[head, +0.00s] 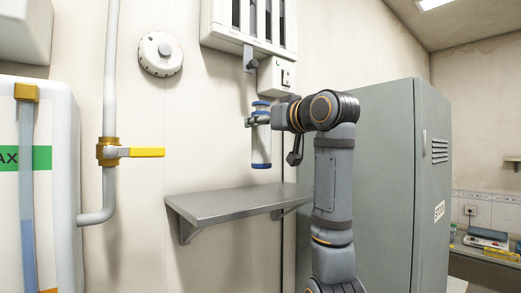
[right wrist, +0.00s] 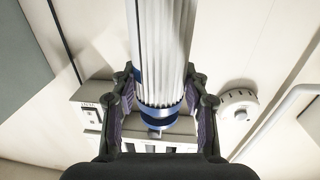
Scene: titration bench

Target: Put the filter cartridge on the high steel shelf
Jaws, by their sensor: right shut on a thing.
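The filter cartridge (head: 261,147) is a white cylinder with blue ends, upright in the head view. My right gripper (head: 259,116) is shut on it near its upper end. In the right wrist view the ribbed cartridge (right wrist: 163,45) sits between the two fingers of the gripper (right wrist: 160,90), close to a blue band. The steel shelf (head: 225,203) is a bare grey plate on the wall. The cartridge's lower end is above the shelf's height with a visible gap; its exact depth over the plate is hard to tell. My left gripper is not in view.
A white wall unit (head: 252,45) with a small switch box hangs just above the gripper. A grey cabinet (head: 385,140) stands at the right, behind my arm. A pipe with a yellow valve handle (head: 146,152) runs left of the shelf. The shelf top is clear.

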